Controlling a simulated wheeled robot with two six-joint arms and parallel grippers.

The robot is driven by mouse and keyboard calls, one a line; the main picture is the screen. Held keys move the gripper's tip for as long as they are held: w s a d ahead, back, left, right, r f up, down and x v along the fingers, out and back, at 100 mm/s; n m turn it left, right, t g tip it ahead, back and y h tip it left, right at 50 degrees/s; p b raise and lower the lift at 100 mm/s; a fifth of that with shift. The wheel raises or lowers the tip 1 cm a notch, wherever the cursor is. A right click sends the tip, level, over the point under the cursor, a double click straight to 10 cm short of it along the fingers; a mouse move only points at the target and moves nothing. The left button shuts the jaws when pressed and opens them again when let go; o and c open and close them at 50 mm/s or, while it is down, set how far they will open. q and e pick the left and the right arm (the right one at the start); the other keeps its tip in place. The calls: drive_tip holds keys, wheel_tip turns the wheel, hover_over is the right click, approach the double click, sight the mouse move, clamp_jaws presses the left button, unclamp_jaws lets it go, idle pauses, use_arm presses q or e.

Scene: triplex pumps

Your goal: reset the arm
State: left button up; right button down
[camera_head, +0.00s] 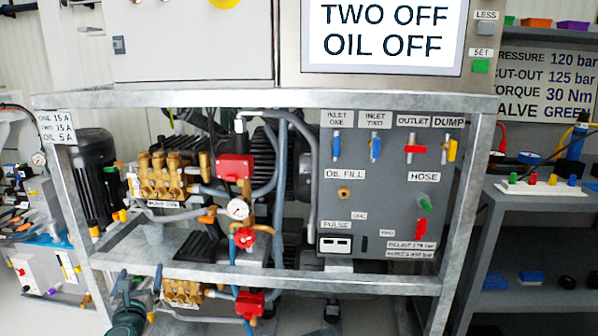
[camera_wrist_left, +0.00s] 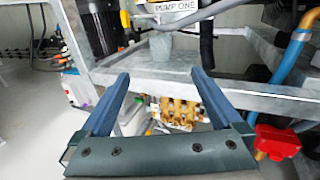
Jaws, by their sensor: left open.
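My left gripper (camera_head: 140,279) is low at the left of the head view, in front of the lower front rail of the pump frame. In the left wrist view its two blue fingers (camera_wrist_left: 160,76) stand wide apart, with nothing between them. Beyond them are the metal rail (camera_wrist_left: 225,92) and a brass pump head (camera_wrist_left: 180,110) below it. I cannot tell whether a finger touches the rail. My right gripper is not in view.
A shelf (camera_head: 540,200) is at the right. Clear floor (camera_wrist_left: 40,120) shows at the left.

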use_arm(q)
drive_tip(key=s+d+f+m+g+h, duration=0.1)
drive_tip(key=d+f+m+g+h, duration=0.4)
drive_tip(key=d+m, duration=0.75)
drive_tip(key=s+d+f+m+g+h, duration=0.15)
drive_tip(key=d+f+m+h, duration=0.45)
drive_tip(key=d+m, duration=0.6)
drive_tip(key=s+f+m+g+y, duration=0.6)
drive_tip(key=s+f+m+g, duration=0.45)
drive_tip(key=s+m, duration=0.35)
drive_tip(key=s+d+r+m+y+p, duration=0.1)
drive_tip(key=s+d+r+m+p, duration=0.1)
drive_tip(key=d+r+p, duration=0.4)
drive_tip(key=s+d+r+m+p, duration=0.3)
drive_tip(key=d+r+p, duration=0.1)
drive_tip(key=r+p, duration=0.4)
wheel_tip(320, 180, up, 36)
drive_tip(key=p, duration=3.6)
drive_tip(key=shift+w, duration=0.25)
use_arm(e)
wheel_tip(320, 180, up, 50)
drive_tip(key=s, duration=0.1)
